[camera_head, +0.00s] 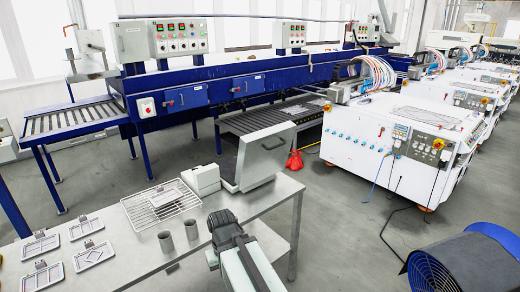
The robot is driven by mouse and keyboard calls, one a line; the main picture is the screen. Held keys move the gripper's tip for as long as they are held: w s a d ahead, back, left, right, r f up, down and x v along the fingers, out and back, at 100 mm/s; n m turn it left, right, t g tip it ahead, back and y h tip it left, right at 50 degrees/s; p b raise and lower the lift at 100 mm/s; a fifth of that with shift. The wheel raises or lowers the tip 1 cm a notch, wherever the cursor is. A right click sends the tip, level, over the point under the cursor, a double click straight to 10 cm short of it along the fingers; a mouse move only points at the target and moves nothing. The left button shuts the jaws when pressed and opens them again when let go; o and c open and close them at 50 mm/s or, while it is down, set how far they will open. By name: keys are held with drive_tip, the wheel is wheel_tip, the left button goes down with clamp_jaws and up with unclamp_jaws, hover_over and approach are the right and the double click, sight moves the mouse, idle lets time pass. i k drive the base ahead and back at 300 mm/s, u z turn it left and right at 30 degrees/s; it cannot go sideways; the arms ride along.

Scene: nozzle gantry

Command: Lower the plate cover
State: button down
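No fingertips can be made out there, so I cannot tell whether my gripper is open or shut.
A white box (202,178) and a wire rack (160,207) stand left of the cover. Two grey cups (166,242) (191,230) are near my arm. Several small framed plates (93,256) lie at the left. A blue fan (450,265) stands on the floor at right.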

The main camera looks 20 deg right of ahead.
sight(262, 154)
drive_tip(key=u, duration=0.1)
drive_tip(key=i, duration=1)
drive_tip(key=z, duration=0.05)
